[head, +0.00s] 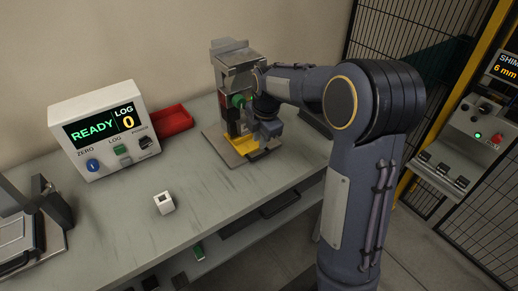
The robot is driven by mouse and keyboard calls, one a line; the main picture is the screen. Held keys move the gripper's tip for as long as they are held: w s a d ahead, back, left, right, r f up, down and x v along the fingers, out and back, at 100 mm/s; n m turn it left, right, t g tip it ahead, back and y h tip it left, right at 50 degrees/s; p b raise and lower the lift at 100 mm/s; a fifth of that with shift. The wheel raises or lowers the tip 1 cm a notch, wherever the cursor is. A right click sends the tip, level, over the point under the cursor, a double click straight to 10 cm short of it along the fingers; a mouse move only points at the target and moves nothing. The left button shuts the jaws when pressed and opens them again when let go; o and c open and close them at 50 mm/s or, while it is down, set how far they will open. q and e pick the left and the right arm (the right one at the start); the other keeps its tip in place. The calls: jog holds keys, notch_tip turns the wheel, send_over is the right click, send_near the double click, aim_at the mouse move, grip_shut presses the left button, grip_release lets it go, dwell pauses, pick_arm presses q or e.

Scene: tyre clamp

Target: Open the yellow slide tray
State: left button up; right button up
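The yellow slide tray (236,150) sits low at the front of a grey metal fixture (238,60) on the bench. A dark handle (260,156) shows at its front edge. The tray seems to lie under the fixture, with only its front part in view. My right arm comes in from the right, and my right gripper (265,134) points down just above and behind the handle. Its fingertips are small and dark, so I cannot tell whether they touch the handle or are open. My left gripper is not in view.
A white READY display box (105,128) and a red bin (174,121) stand left of the fixture. A small white block (164,202) lies on the bench (120,220). Another dark device (40,215) is at the left edge. A mesh fence and control panel are at right.

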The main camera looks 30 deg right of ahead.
aim_at(257, 157)
jog(key=f, duration=0.2)
jog(key=w+f, duration=0.1)
jog(key=f, duration=0.4)
jog(key=shift+w+f, duration=0.15)
jog(key=shift+f, duration=0.05)
jog(key=shift+a, duration=0.1)
grip_shut()
